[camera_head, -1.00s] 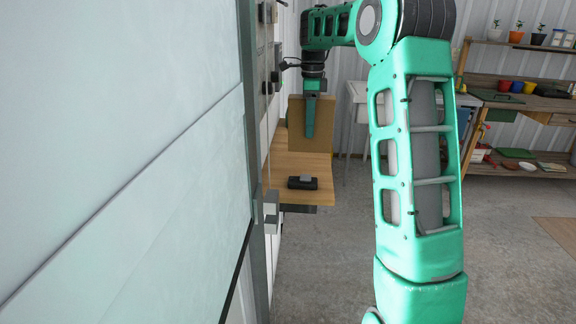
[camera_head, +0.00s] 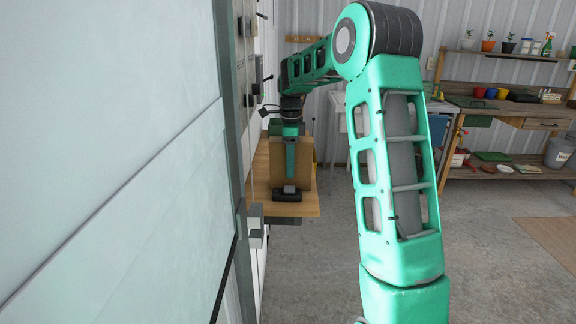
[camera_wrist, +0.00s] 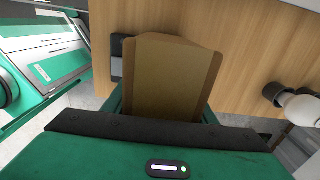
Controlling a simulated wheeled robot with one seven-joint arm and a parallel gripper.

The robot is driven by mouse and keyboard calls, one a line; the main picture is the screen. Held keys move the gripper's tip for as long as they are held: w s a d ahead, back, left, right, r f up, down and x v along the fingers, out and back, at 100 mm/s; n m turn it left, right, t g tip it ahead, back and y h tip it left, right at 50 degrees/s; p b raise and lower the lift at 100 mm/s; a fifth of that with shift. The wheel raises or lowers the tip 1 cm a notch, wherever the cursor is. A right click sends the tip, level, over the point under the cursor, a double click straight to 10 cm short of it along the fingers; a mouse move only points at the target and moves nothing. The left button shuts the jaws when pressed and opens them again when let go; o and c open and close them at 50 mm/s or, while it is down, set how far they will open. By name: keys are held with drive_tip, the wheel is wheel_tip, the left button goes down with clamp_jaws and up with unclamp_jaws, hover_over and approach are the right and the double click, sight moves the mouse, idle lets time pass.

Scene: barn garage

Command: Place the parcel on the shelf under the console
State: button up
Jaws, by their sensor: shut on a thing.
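The parcel (camera_head: 307,165) is a plain brown box. My gripper (camera_head: 291,158) is shut on it from above, with a green finger down its near face. The parcel is upright over the wooden console top (camera_head: 307,208); whether it touches the top I cannot tell. In the wrist view the parcel (camera_wrist: 170,80) sits between my fingers, with the console's wood (camera_wrist: 245,55) beyond it. Under the console's front edge a narrow dark grey part (camera_head: 287,221) shows. The shelf under the console is not clearly visible.
A small black device (camera_head: 286,194) lies on the console just in front of the parcel. A large pale panel (camera_head: 110,150) fills the left side, close to the console. A workbench with pots (camera_head: 500,110) stands at the back right. The concrete floor (camera_head: 490,260) is open.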

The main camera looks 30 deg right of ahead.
drive_tip(key=o, duration=1.5)
wheel_tip(320, 180, up, 12)
drive_tip(key=shift+w+f, duration=0.1)
drive_tip(key=shift+r, duration=0.2)
